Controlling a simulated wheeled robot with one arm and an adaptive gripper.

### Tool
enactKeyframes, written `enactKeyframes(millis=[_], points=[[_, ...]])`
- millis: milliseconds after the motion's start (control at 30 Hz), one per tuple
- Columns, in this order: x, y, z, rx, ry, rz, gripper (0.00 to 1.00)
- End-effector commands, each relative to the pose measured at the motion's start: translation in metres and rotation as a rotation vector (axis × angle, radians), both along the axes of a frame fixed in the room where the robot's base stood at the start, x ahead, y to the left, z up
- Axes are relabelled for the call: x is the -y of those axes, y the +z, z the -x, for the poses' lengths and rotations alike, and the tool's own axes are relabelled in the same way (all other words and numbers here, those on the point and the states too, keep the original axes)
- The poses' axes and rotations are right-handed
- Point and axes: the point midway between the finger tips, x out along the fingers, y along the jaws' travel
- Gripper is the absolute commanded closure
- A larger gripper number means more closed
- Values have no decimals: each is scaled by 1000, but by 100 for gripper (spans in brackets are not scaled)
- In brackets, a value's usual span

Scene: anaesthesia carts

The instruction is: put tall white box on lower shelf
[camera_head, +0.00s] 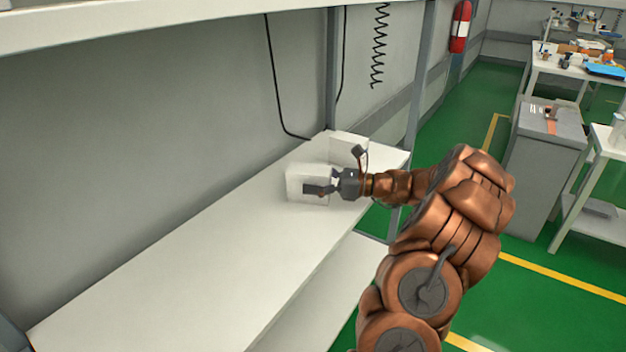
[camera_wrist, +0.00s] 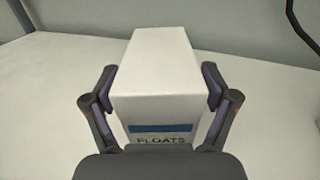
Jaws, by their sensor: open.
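A white box (camera_wrist: 157,75) with a dark blue stripe and the word FLOATS stands on the upper white shelf. It also shows in the head view (camera_head: 300,180). My gripper (camera_head: 325,187) is at this box; in the wrist view its open fingers (camera_wrist: 160,92) stand to either side of it. I cannot tell whether they touch it. A second white box (camera_head: 348,147) stands behind, near the shelf's far end, partly hidden by my gripper. The upper shelf (camera_head: 190,260) is wide and flat. The lower shelf (camera_head: 335,285) shows partly below it, in front.
The upper shelf is bare toward the near left. A white board (camera_head: 150,20) runs overhead. A metal post (camera_head: 333,70) and hanging cables (camera_head: 272,80) are at the back wall. A grey cabinet (camera_head: 545,170) and cluttered tables stand right, across green floor.

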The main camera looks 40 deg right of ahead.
Motion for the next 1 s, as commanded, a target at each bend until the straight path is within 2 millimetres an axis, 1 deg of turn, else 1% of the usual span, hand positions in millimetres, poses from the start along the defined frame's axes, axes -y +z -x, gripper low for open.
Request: enactKeyframes(millis=[67, 167, 500, 700, 833, 1000], points=[[0, 2, 0, 1, -1, 1, 15], [10, 4, 9, 1, -5, 1, 15], [52, 4, 57, -1, -5, 1, 15], [71, 3, 79, 1, -3, 1, 15], [77, 2, 87, -1, -2, -1, 15], [80, 2, 90, -1, 0, -1, 15]])
